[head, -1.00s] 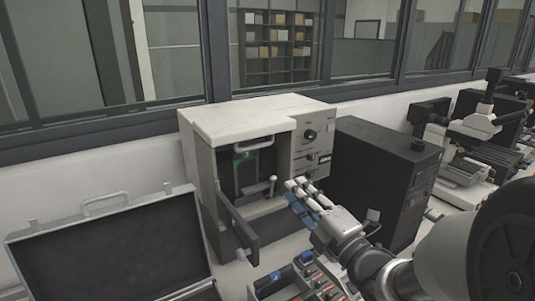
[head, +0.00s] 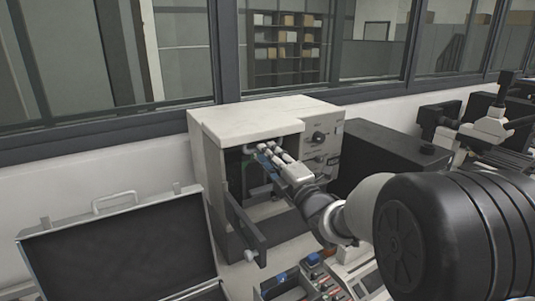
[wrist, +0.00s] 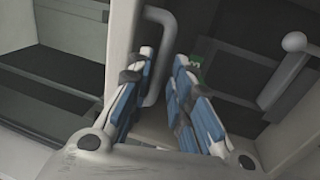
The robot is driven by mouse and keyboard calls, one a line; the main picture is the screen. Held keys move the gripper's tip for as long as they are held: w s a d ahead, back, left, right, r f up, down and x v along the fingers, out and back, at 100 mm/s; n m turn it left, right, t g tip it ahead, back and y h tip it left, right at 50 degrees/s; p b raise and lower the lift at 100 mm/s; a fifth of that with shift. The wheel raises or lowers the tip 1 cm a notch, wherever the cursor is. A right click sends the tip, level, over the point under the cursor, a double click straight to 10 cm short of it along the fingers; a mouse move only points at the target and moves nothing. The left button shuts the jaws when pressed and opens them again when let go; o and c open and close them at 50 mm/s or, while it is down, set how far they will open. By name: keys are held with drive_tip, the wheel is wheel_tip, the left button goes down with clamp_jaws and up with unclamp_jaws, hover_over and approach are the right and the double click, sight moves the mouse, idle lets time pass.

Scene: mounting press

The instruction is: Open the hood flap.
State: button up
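The press (head: 240,120) is a pale box with an open-fronted chamber. A grey bar handle (wrist: 170,28) shows in the wrist view, and my gripper (wrist: 165,60) is open with a finger on either side of its bar. I cannot tell whether either finger touches it. In the head view my gripper (head: 266,152) reaches into the upper part of the chamber opening and hides most of the handle. The hood flap's outline is not clear behind my fingers. A ball-ended lever (wrist: 293,42) stands to the right in the wrist view.
A dark door (head: 245,222) stands swung out at the chamber's lower left. An open black case (head: 115,245) lies left of the press. A dark computer tower (head: 385,145) stands close on the right. A tray of small parts (head: 290,285) lies in front.

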drive_tip(key=shift+w+a+r, duration=0.15)
drive_tip(key=shift+w+a, duration=0.2)
drive_tip(key=shift+w, duration=0.15)
drive_tip(key=shift+c, duration=0.6)
clamp_jaws()
